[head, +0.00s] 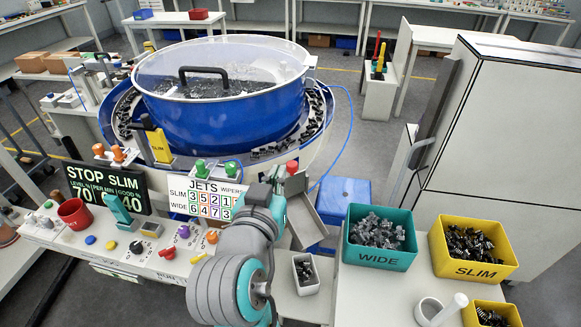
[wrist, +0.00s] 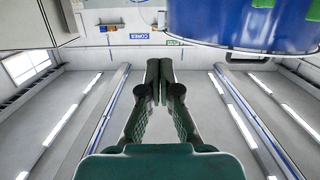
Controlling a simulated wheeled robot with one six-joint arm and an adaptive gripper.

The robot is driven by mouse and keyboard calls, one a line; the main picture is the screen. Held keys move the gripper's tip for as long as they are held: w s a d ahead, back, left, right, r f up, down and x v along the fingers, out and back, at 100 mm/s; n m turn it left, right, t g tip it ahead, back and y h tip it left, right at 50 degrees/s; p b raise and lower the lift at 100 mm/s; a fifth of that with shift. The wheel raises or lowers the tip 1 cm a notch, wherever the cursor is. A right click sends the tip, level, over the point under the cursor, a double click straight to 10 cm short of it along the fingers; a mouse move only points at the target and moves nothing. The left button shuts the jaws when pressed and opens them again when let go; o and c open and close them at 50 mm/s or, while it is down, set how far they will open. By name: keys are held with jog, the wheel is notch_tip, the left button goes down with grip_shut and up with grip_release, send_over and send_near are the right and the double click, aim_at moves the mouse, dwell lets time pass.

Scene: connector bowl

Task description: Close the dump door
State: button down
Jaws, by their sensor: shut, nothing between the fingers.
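The big blue bowl (head: 225,105) has a clear lid with a black handle and dark parts inside. A grey metal chute or flap (head: 325,195) slants down at its front right, beside my arm. I cannot tell for certain whether this is the dump door, or how far it is open. My gripper is shut and empty in the wrist view (wrist: 158,85), its fingertips together. In the head view my arm reaches up towards the bowl's front, and the fingers are mostly hidden there. The blue bowl also shows at the top right of the wrist view (wrist: 240,25).
A teal WIDE bin (head: 378,258) and a yellow SLIM bin (head: 476,268) hold parts at the right. A small white box (head: 305,285) of dark parts stands beside my arm. The JETS panel (head: 205,198), a STOP SLIM display (head: 105,188) and several knobs are at the left.

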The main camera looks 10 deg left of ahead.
send_over(291, 178)
jog(key=s, duration=0.2)
jog(key=f, duration=0.2)
jog(key=shift+f, duration=1.8)
jog(key=shift+f, duration=2.75)
